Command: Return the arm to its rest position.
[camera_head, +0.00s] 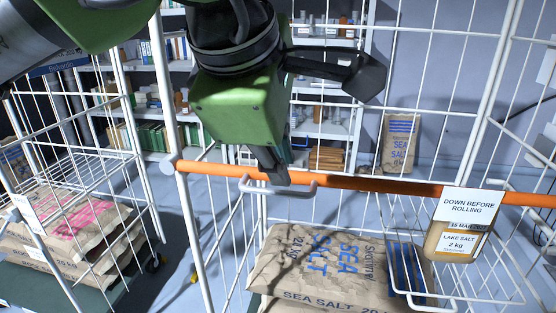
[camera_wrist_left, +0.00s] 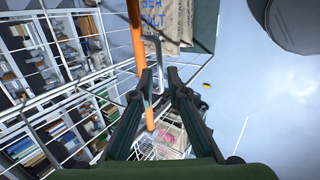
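My left gripper (camera_head: 278,170), with a green body and dark fingers, points down at the orange bar of the white wire cage. A grey looped handle (camera_head: 305,189) sits on this bar, right by the fingertips. In the left wrist view the left gripper (camera_wrist_left: 161,75) has its two fingers apart. The grey handle (camera_wrist_left: 158,52) shows near and between the fingertips, with no finger clearly pressed on it. The orange bar (camera_wrist_left: 137,40) runs just left of the fingers. My right gripper is in neither view.
The cage holds a sea salt sack (camera_head: 310,262). A tag reading "DOWN BEFORE ROLLING" (camera_head: 470,208) hangs on the orange bar (camera_head: 390,184). A small wire basket and a lake salt bag (camera_head: 450,243) are at the right. Another cage with sacks (camera_head: 75,225) stands left; shelves are behind.

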